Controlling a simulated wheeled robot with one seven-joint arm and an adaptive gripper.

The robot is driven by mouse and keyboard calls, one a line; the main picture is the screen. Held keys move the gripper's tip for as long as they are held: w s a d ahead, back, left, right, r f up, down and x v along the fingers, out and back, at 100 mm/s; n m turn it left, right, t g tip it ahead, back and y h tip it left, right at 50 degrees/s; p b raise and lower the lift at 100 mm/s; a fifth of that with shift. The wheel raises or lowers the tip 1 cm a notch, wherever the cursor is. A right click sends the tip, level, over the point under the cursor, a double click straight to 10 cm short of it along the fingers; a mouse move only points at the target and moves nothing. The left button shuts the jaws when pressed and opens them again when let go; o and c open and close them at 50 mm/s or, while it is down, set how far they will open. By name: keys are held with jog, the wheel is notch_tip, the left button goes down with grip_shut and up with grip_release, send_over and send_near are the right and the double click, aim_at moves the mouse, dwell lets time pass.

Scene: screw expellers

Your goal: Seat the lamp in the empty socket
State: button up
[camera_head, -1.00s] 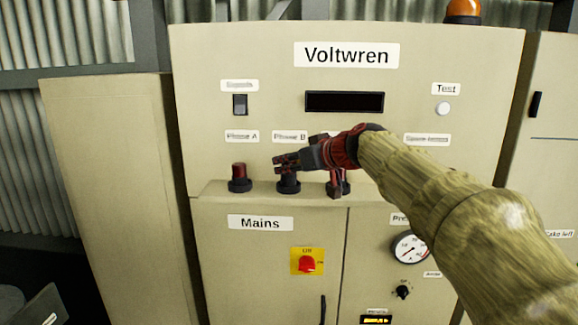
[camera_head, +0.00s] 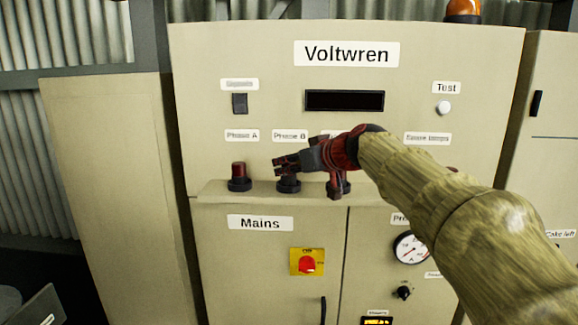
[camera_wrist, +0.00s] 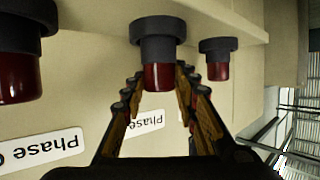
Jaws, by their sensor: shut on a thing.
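The lamp (camera_wrist: 157,77) is dark red and stands in the black collar of the Phase B socket (camera_head: 288,187), which also shows in the wrist view (camera_wrist: 158,30). My gripper (camera_head: 282,163) is shut on this lamp, with one finger on each side of the red lens in the wrist view (camera_wrist: 157,88). The lamp lines up with the collar; I cannot tell how deep it sits. In the head view my fingers hide most of it.
A red Phase A lamp (camera_head: 238,170) stands to the left on the same ledge (camera_head: 215,190). The Phase C lamp (camera_wrist: 18,78) is on the other side, partly hidden by my gripper in the head view. A red Mains switch (camera_head: 307,264) is below.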

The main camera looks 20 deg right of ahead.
jog(key=shift+f, duration=0.25)
jog(key=o, duration=0.9)
jog(key=shift+s+b, duration=0.1)
jog(key=shift+b, duration=0.2)
jog(key=b+v, duration=0.4)
jog(key=v, duration=0.7)
jog(key=shift+f, duration=0.1)
